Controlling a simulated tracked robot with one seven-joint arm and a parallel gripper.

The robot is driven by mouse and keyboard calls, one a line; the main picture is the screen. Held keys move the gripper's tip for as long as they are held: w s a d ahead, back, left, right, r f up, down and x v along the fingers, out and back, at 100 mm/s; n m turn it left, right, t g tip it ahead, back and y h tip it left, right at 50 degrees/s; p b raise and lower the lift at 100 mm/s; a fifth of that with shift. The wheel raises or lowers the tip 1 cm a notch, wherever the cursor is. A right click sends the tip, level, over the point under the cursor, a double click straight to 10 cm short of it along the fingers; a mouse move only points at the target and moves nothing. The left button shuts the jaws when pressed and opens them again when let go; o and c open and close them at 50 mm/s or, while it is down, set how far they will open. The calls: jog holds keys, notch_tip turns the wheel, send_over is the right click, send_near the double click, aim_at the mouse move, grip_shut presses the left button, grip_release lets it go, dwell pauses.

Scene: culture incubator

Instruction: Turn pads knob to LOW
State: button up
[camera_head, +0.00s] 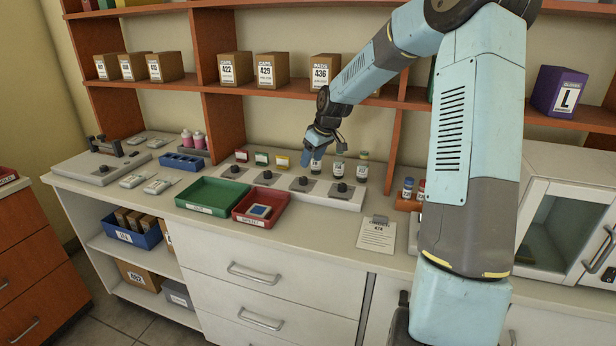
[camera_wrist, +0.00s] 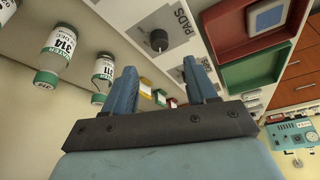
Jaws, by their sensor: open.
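The pads knob (camera_wrist: 158,40) is a small black dial on a grey plate with the word PADS beside it, at the top of the wrist view. Its setting marks are too small to read. My gripper (camera_wrist: 161,75) is open and empty, its two blue fingers apart, with the knob beyond the gap between them. In the head view my gripper (camera_head: 312,160) points down over the back of the white knob panel (camera_head: 338,201), near the small bottles. That panel carries several black knobs in a row, with labels too small to read there.
Small bottles, one labelled 314 (camera_wrist: 55,52) and one 311 (camera_wrist: 103,74), stand behind the panel, close to my fingers. A red tray (camera_head: 246,219) and a green tray (camera_head: 195,208) sit in front. A clipboard (camera_head: 376,236) lies right of the panel. Shelves with boxes (camera_head: 236,68) rise behind.

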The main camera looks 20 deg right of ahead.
aim_at(303, 178)
jog(key=x, duration=0.9)
jog(key=shift+c, duration=0.3)
jog(key=c, duration=0.9)
jog(key=shift+d, duration=0.5)
jog(key=shift+c, duration=0.3)
jog(key=shift+a+r, duration=0.15)
jog(key=shift+a, duration=0.35)
jog(key=shift+a+m+t+h, duration=0.1)
jog(key=shift+m+t+h, duration=0.15)
jog(key=shift+m, duration=0.65)
jog(key=shift+a+m+t+h, duration=0.15)
jog(key=shift+m+h, duration=0.2)
jog(key=shift+m, duration=0.55)
jog(key=m+h, duration=0.1)
jog(key=m, duration=0.2)
jog(key=shift+a+m, duration=0.15)
jog(key=shift+m, duration=0.25)
jog(key=shift+w+m+h, duration=0.1)
jog(key=shift+m+h, duration=0.9)
jog(key=shift+m, duration=1.3)
